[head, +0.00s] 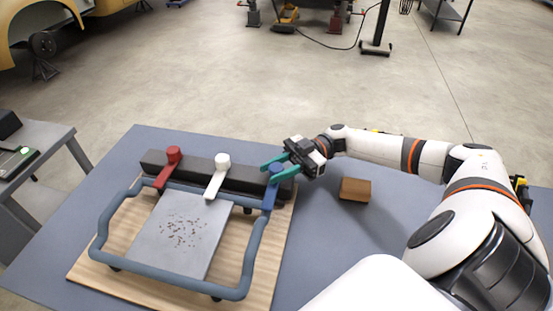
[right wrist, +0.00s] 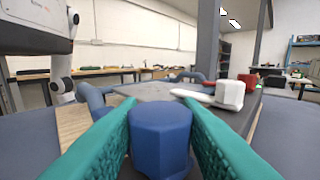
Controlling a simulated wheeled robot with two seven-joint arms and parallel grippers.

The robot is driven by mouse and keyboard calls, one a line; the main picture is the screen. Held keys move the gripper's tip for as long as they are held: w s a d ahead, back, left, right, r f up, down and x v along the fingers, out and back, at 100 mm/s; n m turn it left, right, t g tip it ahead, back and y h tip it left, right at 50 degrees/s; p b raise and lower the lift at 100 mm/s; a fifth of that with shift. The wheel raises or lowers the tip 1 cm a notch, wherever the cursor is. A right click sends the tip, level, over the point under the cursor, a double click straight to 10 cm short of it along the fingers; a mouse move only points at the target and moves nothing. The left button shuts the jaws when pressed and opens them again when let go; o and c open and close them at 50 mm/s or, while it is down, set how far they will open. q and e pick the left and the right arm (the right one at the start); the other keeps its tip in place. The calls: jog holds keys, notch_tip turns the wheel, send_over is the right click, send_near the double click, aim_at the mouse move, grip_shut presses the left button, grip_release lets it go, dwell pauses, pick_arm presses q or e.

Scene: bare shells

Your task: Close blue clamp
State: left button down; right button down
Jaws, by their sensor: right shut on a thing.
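The blue clamp (head: 270,192) is at the right end of a dark bar on the fixture. Its blue knob (right wrist: 160,135) is in the middle of the right wrist view, between the two teal fingers. My right gripper (head: 272,174) is shut on this knob, reaching in from the right. The white clamp (head: 217,176) and the red clamp (head: 168,167) stand on the same bar to the left. In the right wrist view the white clamp (right wrist: 228,95) lies just beyond the blue knob. The left gripper is not in view.
A grey rusty plate (head: 180,235) lies on a wooden board (head: 268,255) inside a blue-grey tube frame (head: 250,262). A brown block (head: 355,189) sits on the blue-grey table (head: 325,225) to the right. A side table (head: 48,150) stands at the left.

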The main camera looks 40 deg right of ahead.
dwell(0.3)
jog(key=c, duration=1)
grip_release()
jog(key=shift+c, duration=0.2)
jog(key=shift+d+f, duration=0.1)
jog(key=shift+d, duration=0.4)
jog(key=d+b, duration=0.1)
jog(key=d, duration=0.2)
jog(key=d+b, duration=0.1)
jog(key=d, duration=0.3)
jog(key=s+d+b, duration=0.1)
jog(key=d, duration=0.2)
jog(key=shift+d, duration=0.15)
jog(key=shift+s+d, duration=0.15)
jog(key=shift+d, duration=0.15)
